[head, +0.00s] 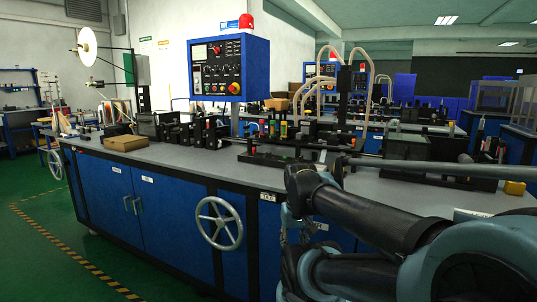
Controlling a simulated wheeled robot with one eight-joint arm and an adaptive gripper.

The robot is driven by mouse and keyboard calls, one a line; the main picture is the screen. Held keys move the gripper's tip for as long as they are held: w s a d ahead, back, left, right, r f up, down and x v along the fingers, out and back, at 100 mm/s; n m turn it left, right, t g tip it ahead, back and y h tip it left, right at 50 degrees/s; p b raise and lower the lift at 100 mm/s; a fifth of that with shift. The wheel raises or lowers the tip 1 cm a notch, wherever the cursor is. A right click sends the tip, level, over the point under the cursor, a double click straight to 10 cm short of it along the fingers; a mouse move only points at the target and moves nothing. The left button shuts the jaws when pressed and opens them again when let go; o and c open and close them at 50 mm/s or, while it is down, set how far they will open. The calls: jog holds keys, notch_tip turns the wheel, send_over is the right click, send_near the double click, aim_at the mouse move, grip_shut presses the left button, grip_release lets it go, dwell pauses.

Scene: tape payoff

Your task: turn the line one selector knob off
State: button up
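The blue control panel (259,68) stands above the back of the long workbench, left of centre. Below are small knobs and buttons in rows (222,87), some red or yellow. The labels are too small to read, so I cannot tell which control is the line one selector or how it is turned. My arm (370,218) is folded at the lower right, in front of the bench and well away from the panel. I cannot make out my gripper's fingers.
The blue workbench (167,211) carries small machines and a cardboard box (125,143) on its grey top. A handwheel (219,223) sticks out from its front. A second control panel (324,72) stands farther back. Green floor (45,260) is clear at the left.

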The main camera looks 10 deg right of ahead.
jog(key=w+r+n, duration=0.3)
jog(key=w+r, duration=0.7)
jog(key=r, duration=0.3)
notch_tip(320, 180, up, 19)
jog(key=n+g, duration=0.2)
jog(key=n, duration=1)
send_over(269, 154)
jog(key=w, duration=0.2)
notch_tip(269, 154, down, 17)
jog(key=shift+s+d+r, duration=0.1)
jog(key=shift+d, duration=0.05)
